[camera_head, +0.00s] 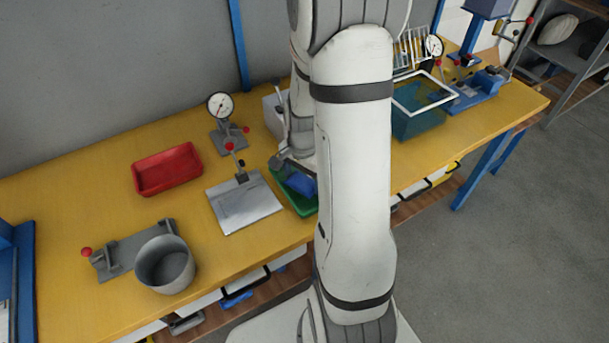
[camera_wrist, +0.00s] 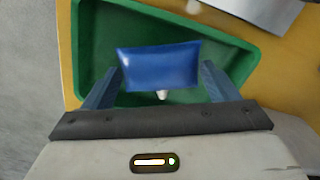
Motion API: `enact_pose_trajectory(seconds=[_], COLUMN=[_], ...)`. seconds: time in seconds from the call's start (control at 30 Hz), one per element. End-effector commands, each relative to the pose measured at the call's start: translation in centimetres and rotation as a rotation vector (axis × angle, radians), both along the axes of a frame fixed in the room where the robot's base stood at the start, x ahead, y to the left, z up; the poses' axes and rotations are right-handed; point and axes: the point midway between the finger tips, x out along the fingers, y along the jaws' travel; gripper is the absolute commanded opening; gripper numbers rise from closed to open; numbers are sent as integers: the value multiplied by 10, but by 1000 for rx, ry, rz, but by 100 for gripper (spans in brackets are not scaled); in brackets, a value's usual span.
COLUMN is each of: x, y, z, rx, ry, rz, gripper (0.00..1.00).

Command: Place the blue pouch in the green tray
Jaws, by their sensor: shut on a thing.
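The blue pouch (camera_wrist: 158,66) is between the two fingers of my gripper (camera_wrist: 160,80) in the wrist view, and the gripper is shut on it. The green tray (camera_wrist: 88,50) lies below and around the pouch in that view. In the head view the pouch (camera_head: 300,183) shows over the green tray (camera_head: 303,207), partly hidden by my arm. My gripper (camera_head: 287,165) is just above the tray there. I cannot tell whether the pouch touches the tray floor.
A grey metal plate with a clamp (camera_head: 243,203) stands left of the tray. A red tray (camera_head: 167,169), a dial gauge (camera_head: 221,108) and a grey pot (camera_head: 165,265) are farther left on the yellow table (camera_head: 60,220). A blue translucent bin (camera_head: 418,118) stands to the right.

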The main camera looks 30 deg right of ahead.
Motion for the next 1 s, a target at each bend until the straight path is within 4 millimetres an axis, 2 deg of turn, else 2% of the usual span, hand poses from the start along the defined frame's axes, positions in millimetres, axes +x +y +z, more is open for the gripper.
enact_pose_trajectory(seconds=[0.07, 0.1, 0.3, 0.53, 0.67, 0.77, 1.0], x=[0, 0, 0, 0, 0, 1, 1], y=[0, 0, 0, -1, -1, -1, -1], z=[-4, -3, -2, -2, 5, 20, 73], rx=[0, 0, 0, 0, 0, -1, -2], ry=[0, 0, 0, 0, -1, -4, -6], rz=[0, 0, -1, -1, -2, -2, -2], gripper=[59, 82, 99, 100, 100, 100, 100])
